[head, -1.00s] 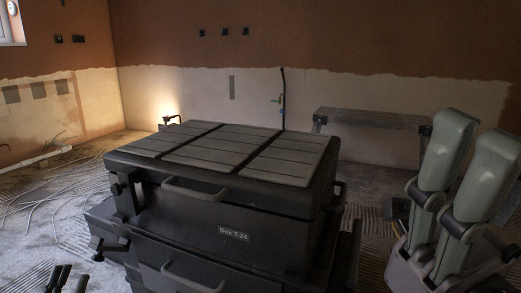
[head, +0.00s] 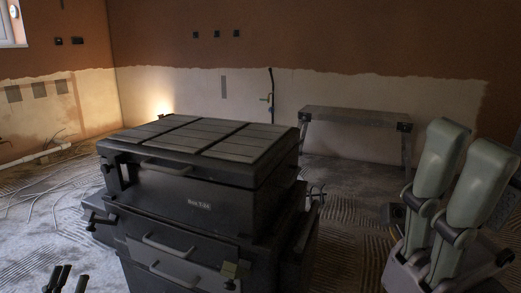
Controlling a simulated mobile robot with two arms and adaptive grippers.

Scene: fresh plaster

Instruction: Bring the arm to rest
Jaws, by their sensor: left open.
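My left gripper (head: 68,278) shows at the bottom left corner of the head view. Only its dark fingertips are in the picture, set apart from each other, and nothing shows between them. The rest of the arm is below the frame. The fingertips are over the grey floor, left of the stacked black toolboxes and apart from them. My right gripper is not in view.
A stack of black toolboxes (head: 196,181) with a label and grey handles stands in the middle. Two grey-green upright padded shapes (head: 442,160) stand at right. A low grey bench (head: 352,116) is near the back wall. Loose cables (head: 40,185) lie at left.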

